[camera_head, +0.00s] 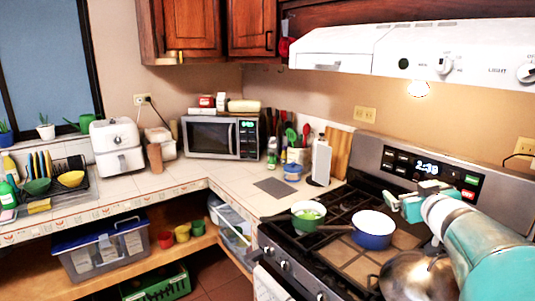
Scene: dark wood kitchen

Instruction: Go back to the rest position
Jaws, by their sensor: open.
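My arm, teal and white, comes in from the lower right over the stove (335,245). My gripper (398,203) is at the arm's end, in front of the stove's back panel and up and right of the blue pot. It is open, and I see nothing between its fingers. The fingers are small in the picture, and I cannot tell their exact height above the stove.
On the stove are a green pan (296,223) with green food, a blue pot (374,240) with a white inside, and a shiny metal pan (420,278) below my arm. The range hood (400,48) hangs above. A microwave (208,138) stands on the left counter.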

